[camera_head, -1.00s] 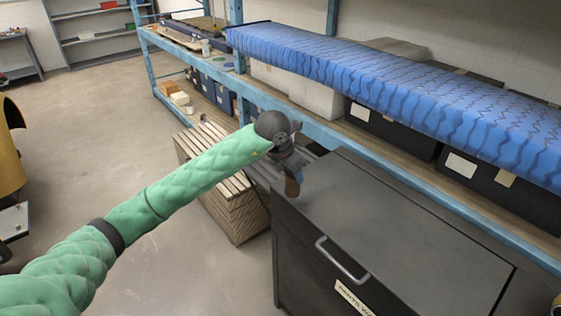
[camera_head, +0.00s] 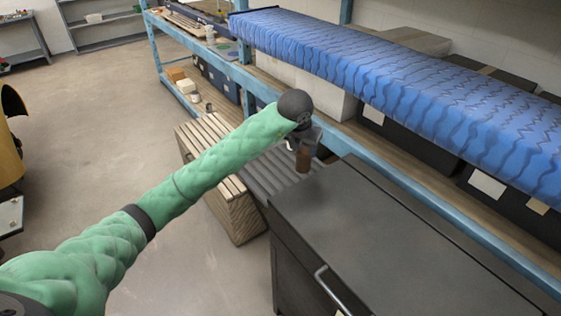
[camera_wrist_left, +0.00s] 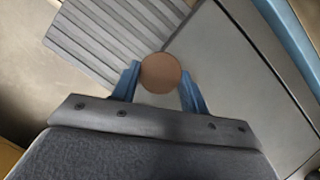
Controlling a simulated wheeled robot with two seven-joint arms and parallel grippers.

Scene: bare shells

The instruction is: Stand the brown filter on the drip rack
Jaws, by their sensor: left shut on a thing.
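The brown filter (camera_head: 303,158) is a small brown cylinder held upright in my left gripper (camera_head: 304,146). In the left wrist view its round brown end (camera_wrist_left: 161,73) sits between the two blue fingers of my left gripper (camera_wrist_left: 160,84), which are shut on it. The drip rack (camera_head: 268,172) is a grey ribbed panel beside the dark cabinet. In the left wrist view the ribbed rack (camera_wrist_left: 110,35) lies beyond the filter, to the upper left. The filter appears near the border between rack and cabinet; its height above them is unclear. My right gripper is not in view.
A dark grey cabinet (camera_head: 385,230) with a bar handle stands right of the rack. A slatted wooden crate (camera_head: 233,207) stands left of it. Behind runs a blue-framed shelf with a blue covered roll (camera_head: 400,80). Open floor (camera_head: 90,130) lies left.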

